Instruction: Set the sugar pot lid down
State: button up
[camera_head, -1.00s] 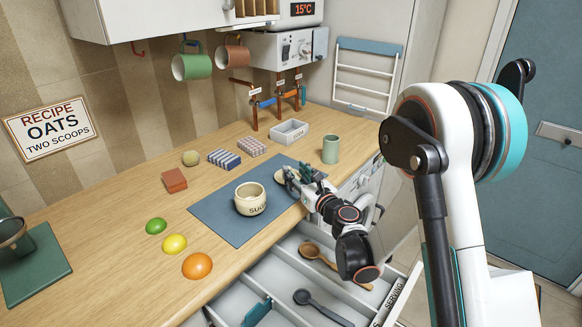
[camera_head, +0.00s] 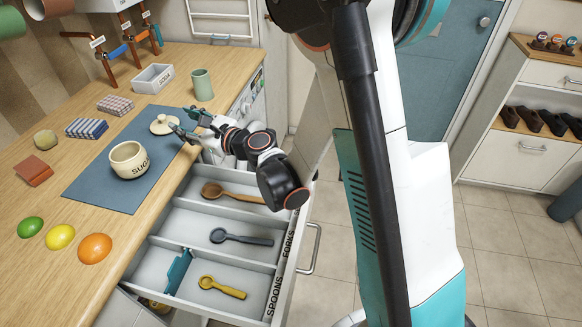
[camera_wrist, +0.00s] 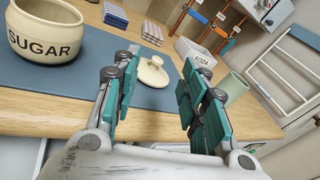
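The cream sugar pot lid (camera_head: 164,125) lies knob up on the blue-grey mat (camera_head: 105,188), near the mat's right end. The open-topped cream sugar pot (camera_head: 129,161) stands upright on the mat, apart from the lid. My gripper (camera_head: 184,121) is open and empty beside the lid, on its drawer side. In the wrist view the lid (camera_wrist: 152,72) shows beyond and between my spread teal fingers (camera_wrist: 155,82), with no finger seen touching it. The sugar pot (camera_wrist: 45,30) stands at the upper left there.
An open drawer (camera_head: 168,222) below my arm holds a wooden spoon, a dark spoon and a yellow spoon. A green cup (camera_head: 202,85) and a white soda box (camera_head: 153,78) stand behind the mat. Fruit lies at the front left. The mat's front part is clear.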

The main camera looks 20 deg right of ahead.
jog(key=s+d+r+n+g+h, duration=0.2)
jog(key=s+r+n, duration=0.1)
jog(key=s+n, duration=0.35)
jog(key=s+d+r+n+g+h, duration=0.1)
jog(key=s+d+r+n+g, duration=0.15)
jog(key=s+n, duration=0.45)
jog(key=s+d+f+n+g+h, duration=0.1)
jog(key=s+d+n+h, duration=0.2)
jog(key=s+d+n, duration=0.3)
jog(key=s+d+f+n+g+h, duration=0.1)
jog(key=s+d+n+g+h, duration=0.1)
jog(key=s+d+n, duration=0.4)
jog(key=s+h, duration=0.1)
jog(key=s, duration=0.4)
jog(key=shift+s+d, duration=0.2)
jog(key=shift+s, duration=0.1)
jog(key=shift+n, duration=0.25)
